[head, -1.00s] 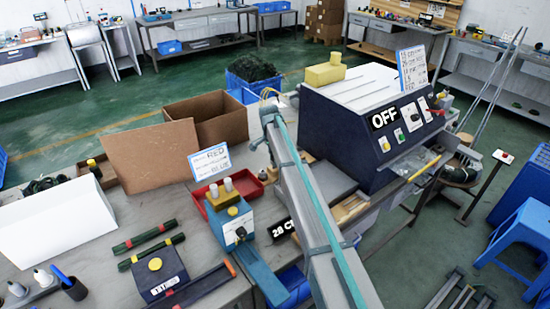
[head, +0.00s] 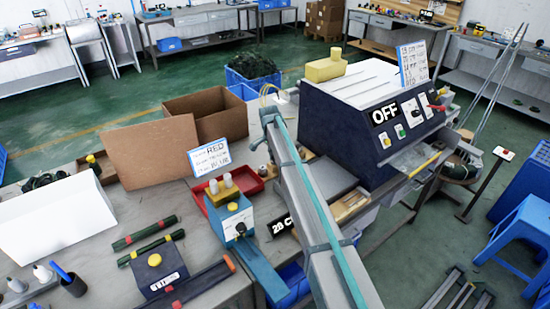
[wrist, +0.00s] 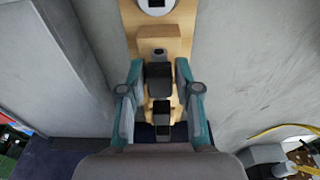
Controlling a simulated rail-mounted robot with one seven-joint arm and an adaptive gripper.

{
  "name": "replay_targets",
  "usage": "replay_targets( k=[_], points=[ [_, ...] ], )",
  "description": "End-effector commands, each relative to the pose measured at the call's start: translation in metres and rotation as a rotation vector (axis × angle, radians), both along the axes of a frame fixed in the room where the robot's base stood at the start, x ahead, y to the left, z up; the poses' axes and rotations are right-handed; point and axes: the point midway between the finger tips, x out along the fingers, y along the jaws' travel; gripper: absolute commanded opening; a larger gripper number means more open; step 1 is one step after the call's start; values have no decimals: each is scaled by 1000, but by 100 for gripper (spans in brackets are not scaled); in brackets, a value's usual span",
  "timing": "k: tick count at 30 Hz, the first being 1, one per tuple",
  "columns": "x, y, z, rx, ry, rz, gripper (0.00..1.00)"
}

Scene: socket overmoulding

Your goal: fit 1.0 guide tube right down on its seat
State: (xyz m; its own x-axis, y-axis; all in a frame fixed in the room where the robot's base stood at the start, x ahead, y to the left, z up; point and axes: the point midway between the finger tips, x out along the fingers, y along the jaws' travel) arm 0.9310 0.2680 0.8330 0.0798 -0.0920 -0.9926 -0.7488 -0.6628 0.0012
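In the wrist view my gripper (wrist: 160,72) has its two teal-and-grey fingers apart. Dark blocky parts (wrist: 159,78) lie between or beyond the fingers, in line with a pale wood-coloured piece (wrist: 160,42). Gaps show between the fingers and the dark parts, and I see no grip on them. A round light-grey disc with a dark opening (wrist: 156,4) is cut off at the top edge. I cannot pick out the 1.0 guide tube or its seat for certain. In the head view my arm crosses the bench and my fingers cannot be made out.
A dark blue machine marked OFF (head: 352,128) stands right of my arm. Grey surfaces flank my gripper.

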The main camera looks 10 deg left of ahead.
Motion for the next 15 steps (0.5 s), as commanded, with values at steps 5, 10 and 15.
replay_targets(
  k=[5, 10, 15],
  points=[
    [0, 0, 0, 0, 0, 0, 51],
    [0, 0, 0, 0, 0, 0, 51],
    [0, 1, 7, 1, -2, 0, 51]
  ],
)
